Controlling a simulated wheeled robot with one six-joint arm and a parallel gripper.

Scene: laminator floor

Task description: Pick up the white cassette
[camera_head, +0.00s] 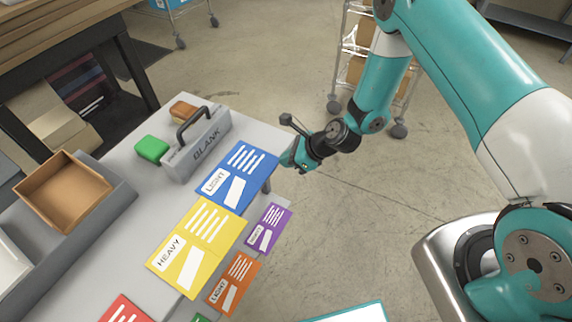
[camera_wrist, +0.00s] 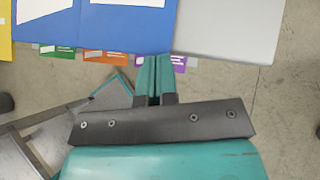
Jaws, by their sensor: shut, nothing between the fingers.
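I see nothing I can surely name as the white cassette. A white, open-looking item (camera_head: 10,264) is cut off at the left edge of the head view, on the grey table (camera_head: 135,215); I cannot tell if it is the cassette. My gripper (camera_head: 288,158) hangs at the table's far right edge, beside the blue LIGHT folder (camera_head: 232,175). In the wrist view, the teal fingers (camera_wrist: 154,66) are together and empty, near the edge of the blue folder (camera_wrist: 125,28).
A grey BLANK carrier with a handle (camera_head: 200,146), a green block (camera_head: 152,149) and a tan tray (camera_head: 65,190) are on the table. Yellow HEAVY (camera_head: 195,245), purple (camera_head: 268,230) and orange (camera_head: 234,284) folders lie nearer.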

